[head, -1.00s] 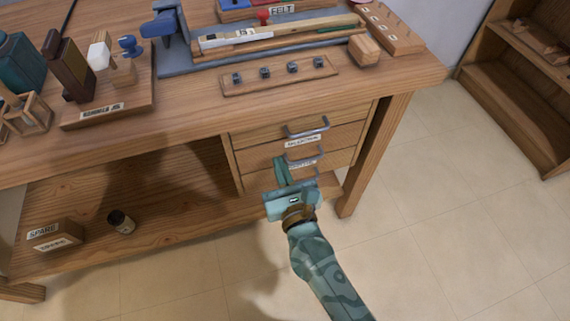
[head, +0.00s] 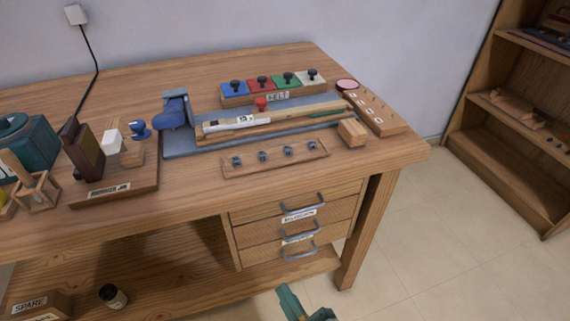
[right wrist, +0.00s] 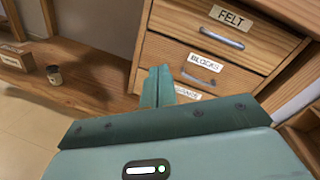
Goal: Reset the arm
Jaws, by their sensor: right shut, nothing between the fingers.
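My right gripper (head: 287,292) shows at the bottom edge of the head view, below and in front of the drawers, apart from them. Its fingers are together with nothing between them. In the right wrist view the shut fingers (right wrist: 158,86) point toward the drawer unit, in front of the lower drawers. The drawers appear shut: the top one (head: 335,198), the middle one (head: 335,222) and the bottom one (head: 262,253), each with a metal handle. In the right wrist view labels read FELT (right wrist: 231,17) and BLOCKS (right wrist: 204,61). My left gripper is not in view.
The wooden workbench (head: 215,65) holds a blue vise (head: 174,110), a peg board (head: 275,158), coloured felt blocks (head: 262,84) and a wooden block (head: 352,132). A SPARE box (head: 30,305) and a jar (head: 112,296) sit on the lower shelf. A bookcase (head: 500,130) stands right; floor between is clear.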

